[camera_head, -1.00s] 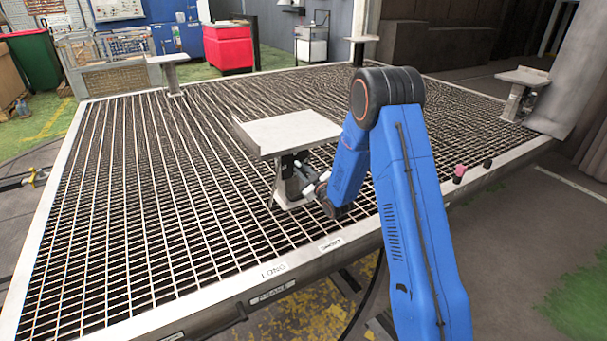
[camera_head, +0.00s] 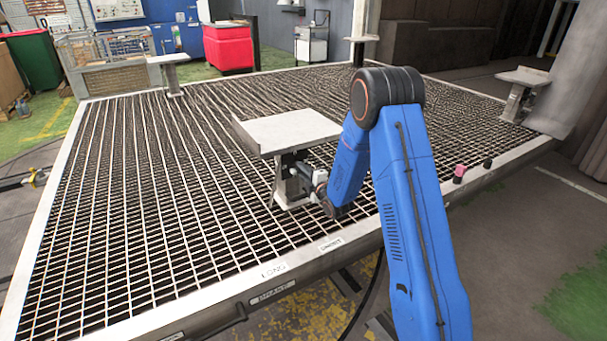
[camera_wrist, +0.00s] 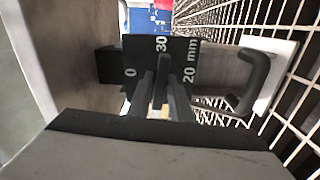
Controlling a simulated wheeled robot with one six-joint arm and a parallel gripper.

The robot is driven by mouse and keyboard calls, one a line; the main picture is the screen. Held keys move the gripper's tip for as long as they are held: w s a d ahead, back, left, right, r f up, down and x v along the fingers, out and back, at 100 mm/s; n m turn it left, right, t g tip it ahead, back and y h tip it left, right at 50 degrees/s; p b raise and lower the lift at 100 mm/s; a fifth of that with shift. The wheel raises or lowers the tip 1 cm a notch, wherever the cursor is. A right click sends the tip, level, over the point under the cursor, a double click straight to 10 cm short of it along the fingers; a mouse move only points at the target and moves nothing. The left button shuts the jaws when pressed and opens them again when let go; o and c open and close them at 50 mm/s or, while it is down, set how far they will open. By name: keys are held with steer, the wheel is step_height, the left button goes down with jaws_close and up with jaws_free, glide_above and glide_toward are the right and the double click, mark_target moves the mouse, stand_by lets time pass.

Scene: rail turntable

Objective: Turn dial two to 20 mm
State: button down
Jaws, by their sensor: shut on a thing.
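In the wrist view a black dial plate (camera_wrist: 187,48) carries the white marks 0 at left, 30 at top and 20 mm at right. My gripper (camera_wrist: 162,92) is in front of the plate, its two fingers shut on the dial's narrow dark knob (camera_wrist: 160,72). The knob stands roughly upright in this view, towards the 30 mark; its exact pointing is partly hidden by the fingers. In the head view my gripper is at the post under a grey-topped stand (camera_head: 292,130), and the dial is too small to read there.
A black curved handle (camera_wrist: 257,82) on a pale plate is close right of the dial. The stand rises from a grated deck (camera_head: 130,200). Other stands are at the back left (camera_head: 170,60) and right (camera_head: 523,77). A pink button (camera_head: 460,170) is on the deck's right edge.

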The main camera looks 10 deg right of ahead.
steer(key=n, duration=0.3)
steer(key=c, duration=0.6)
jaws_free()
steer(key=shift+o, duration=0.2)
steer(key=shift+s, duration=0.1)
steer(key=v, duration=0.9)
stand_by(0.3)
